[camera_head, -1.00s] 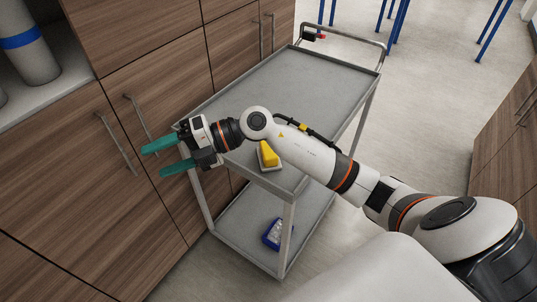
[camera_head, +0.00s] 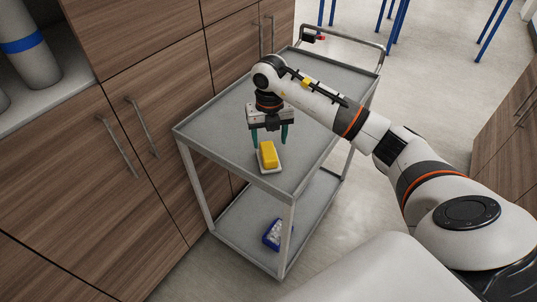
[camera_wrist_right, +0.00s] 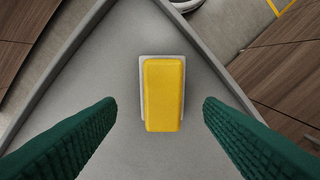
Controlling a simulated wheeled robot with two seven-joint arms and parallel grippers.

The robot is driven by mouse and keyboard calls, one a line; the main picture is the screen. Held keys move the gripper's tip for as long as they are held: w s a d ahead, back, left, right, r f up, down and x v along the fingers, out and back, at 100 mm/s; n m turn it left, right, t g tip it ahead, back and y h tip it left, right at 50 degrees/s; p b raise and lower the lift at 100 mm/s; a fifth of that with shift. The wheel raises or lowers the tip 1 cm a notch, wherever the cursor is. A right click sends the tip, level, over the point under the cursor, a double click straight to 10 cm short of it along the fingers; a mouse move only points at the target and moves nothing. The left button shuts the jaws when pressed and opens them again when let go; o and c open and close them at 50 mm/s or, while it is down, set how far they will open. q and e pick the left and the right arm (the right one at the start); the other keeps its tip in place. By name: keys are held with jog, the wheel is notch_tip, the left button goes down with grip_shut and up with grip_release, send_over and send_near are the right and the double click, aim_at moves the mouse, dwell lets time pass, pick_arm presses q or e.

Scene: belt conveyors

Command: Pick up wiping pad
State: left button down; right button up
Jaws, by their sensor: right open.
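The wiping pad (camera_head: 268,155) is a yellow block on a thin white base, lying on the cart's top tray near its front corner. It also shows in the right wrist view (camera_wrist_right: 164,95), centred between the fingers. My right gripper (camera_head: 269,142) points down above the pad, its green fingers open and spread to either side. In the right wrist view the two fingers (camera_wrist_right: 160,125) are apart from the pad, with grey tray showing on both sides. Nothing is held. My left gripper is not in view.
The grey cart's top tray (camera_head: 215,125) has a raised rim and is otherwise clear. A blue box (camera_head: 272,236) with white contents is on the lower shelf. Wooden cabinets (camera_head: 150,80) with metal handles stand close on the left. Open floor lies to the right.

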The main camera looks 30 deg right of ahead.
aim_at(268, 151)
jog(key=shift+w+a+f+p, duration=0.1)
jog(key=shift+f+p, duration=0.8)
jog(key=shift+f, duration=2.2)
jog(key=c, duration=0.8)
notch_tip(268, 151, up, 9)
jog(key=shift+f+b, duration=0.1)
jog(key=shift+b, duration=0.85)
jog(key=shift+r, duration=0.65)
